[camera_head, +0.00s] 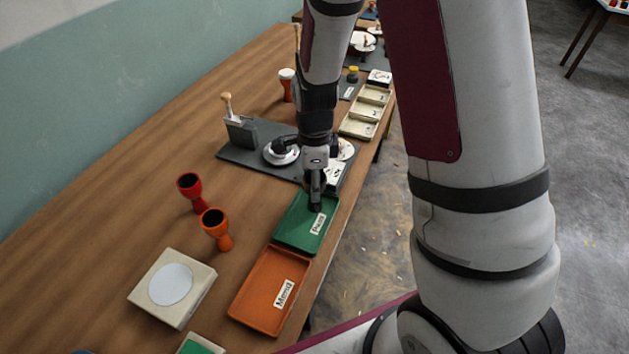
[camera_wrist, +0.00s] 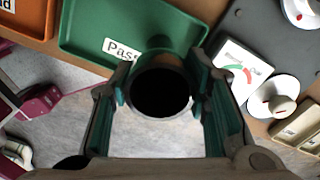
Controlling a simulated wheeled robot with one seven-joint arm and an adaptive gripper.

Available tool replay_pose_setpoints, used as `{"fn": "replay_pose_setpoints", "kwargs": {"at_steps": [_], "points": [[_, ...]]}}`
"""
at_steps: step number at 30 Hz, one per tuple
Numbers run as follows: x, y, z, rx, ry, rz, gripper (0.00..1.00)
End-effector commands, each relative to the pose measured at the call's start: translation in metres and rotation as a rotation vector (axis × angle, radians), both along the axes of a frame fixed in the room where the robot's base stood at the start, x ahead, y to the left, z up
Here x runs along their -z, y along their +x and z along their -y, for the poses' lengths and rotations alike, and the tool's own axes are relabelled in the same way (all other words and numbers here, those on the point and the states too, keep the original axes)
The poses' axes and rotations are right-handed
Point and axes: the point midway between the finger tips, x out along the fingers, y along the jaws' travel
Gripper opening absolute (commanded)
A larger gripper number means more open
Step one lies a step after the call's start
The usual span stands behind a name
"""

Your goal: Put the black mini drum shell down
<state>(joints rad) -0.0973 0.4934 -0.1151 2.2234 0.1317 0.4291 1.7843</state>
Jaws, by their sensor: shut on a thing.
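The black mini drum shell (camera_wrist: 161,93) is between the fingers of my gripper (camera_wrist: 162,95) in the wrist view. Its open, dark mouth faces the camera and its narrower foot points toward the green tray labelled Pass (camera_wrist: 75,38). My gripper is shut on the shell. In the head view my gripper (camera_head: 316,190) is over the far end of the green tray (camera_head: 293,236), and the shell there is small, dark and mostly hidden. I cannot tell whether the shell touches the tray.
An orange tray labelled Mend (camera_head: 250,290) lies nearer than the green one. Two red-orange goblet shells (camera_head: 190,190) (camera_head: 216,228) and a pale box with a white disc (camera_head: 172,284) stand to the left. A dark mat (camera_head: 240,158) with tools lies beyond. The table edge is close on the right.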

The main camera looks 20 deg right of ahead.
Motion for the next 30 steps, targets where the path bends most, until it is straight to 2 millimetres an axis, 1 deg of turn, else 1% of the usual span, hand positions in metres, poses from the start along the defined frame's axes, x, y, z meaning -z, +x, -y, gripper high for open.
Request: {"fn": "replay_pose_setpoints", "kwargs": {"at_steps": [7,8,9,10,11,19,23,26,30], "points": [[0.003,0.000,0.000,0.000,0.000,-0.001,0.10],[0.003,0.000,0.000,0.000,0.000,-0.001,0.45],[0.003,0.000,0.000,0.000,0.000,0.000,0.54],[0.003,0.000,0.000,0.000,0.000,0.000,0.61],[0.003,0.000,0.000,0.000,0.000,0.000,0.63],[0.002,0.000,0.000,0.000,0.000,0.000,0.63],[-0.004,0.000,0.000,-0.001,0.000,0.003,0.63],[-0.017,0.001,-0.001,-0.002,0.000,0.004,0.63],[-0.045,0.001,-0.001,-0.003,0.001,0.008,0.63]]}}
